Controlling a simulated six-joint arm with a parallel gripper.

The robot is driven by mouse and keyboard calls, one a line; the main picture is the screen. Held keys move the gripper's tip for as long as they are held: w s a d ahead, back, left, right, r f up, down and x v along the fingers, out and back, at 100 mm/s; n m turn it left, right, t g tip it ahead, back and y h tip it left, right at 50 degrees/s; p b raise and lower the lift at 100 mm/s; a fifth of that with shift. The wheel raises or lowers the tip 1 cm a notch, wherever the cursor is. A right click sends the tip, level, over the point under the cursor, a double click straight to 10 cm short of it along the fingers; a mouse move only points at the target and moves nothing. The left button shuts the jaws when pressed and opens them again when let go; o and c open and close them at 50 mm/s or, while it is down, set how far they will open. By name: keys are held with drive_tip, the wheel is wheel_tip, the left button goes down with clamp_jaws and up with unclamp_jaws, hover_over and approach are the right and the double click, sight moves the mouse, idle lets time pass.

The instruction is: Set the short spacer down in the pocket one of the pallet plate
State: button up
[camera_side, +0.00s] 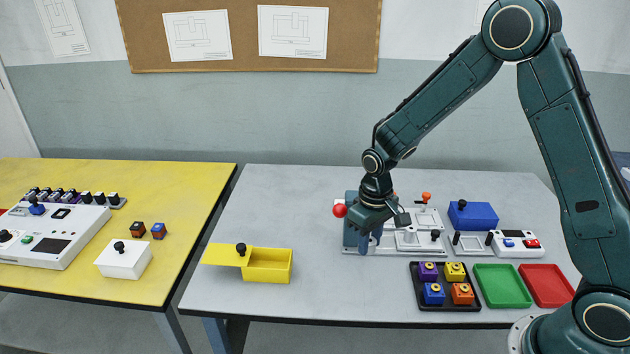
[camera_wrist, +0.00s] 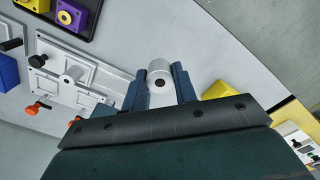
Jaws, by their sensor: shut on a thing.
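My gripper (camera_wrist: 160,78) is shut on a silver, round spacer (camera_wrist: 160,92) with a dark hole in its end, seen between the fingers in the wrist view. In the side view my gripper (camera_side: 370,244) points down at the left end of the light grey pallet plate (camera_side: 408,248); the spacer cannot be made out there. Which pocket is pocket one, I cannot tell. The gripper hides part of the plate.
A black tray of coloured blocks (camera_side: 414,287) lies in front, with green (camera_side: 503,286) and red (camera_side: 547,286) trays beside it. A blue box (camera_side: 473,217) and white control box (camera_side: 517,245) stand right. A yellow box (camera_side: 268,266) is left; bare table lies between.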

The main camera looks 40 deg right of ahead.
drive_tip(key=shift+r, duration=0.1)
wheel_tip(320, 180, up, 11)
drive_tip(key=w+d+m, duration=0.2)
drive_tip(key=w+d, duration=0.4)
drive_tip(key=d, duration=0.7)
drive_tip(key=w+d+m, duration=0.1)
drive_tip(key=w+d, duration=0.4)
drive_tip(key=d, duration=0.8)
wheel_tip(320, 180, down, 15)
drive_tip(key=shift+a, duration=0.25)
drive_tip(key=shift+w+f, duration=0.1)
drive_tip(key=shift+f, duration=0.2)
drive_tip(key=shift+f, duration=2.75)
drive_tip(key=shift+f, duration=0.65)
